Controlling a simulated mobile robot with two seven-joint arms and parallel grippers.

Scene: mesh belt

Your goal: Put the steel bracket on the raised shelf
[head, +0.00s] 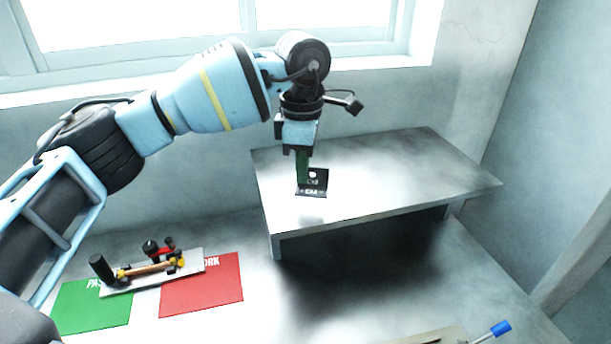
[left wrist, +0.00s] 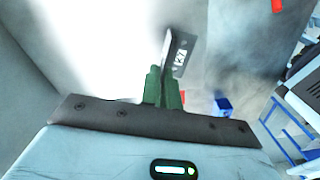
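The steel bracket (head: 318,180) is a small dark L-shaped piece with white markings. My left gripper (head: 303,167) points down over the raised shelf (head: 400,175), its green fingers closed on the bracket. In the left wrist view the bracket (left wrist: 181,50) stands out from between the green fingertips (left wrist: 163,85). The bracket appears at or just above the shelf's top, towards its left part; I cannot tell whether it touches. My right gripper is in neither view.
The shelf's top is otherwise clear. Below it at left lie a green mat (head: 85,310), a red mat (head: 205,290) and a pale plate (head: 112,289) bearing several small parts. A blue-tipped tool (head: 500,328) lies at the bottom right. A window and wall stand behind.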

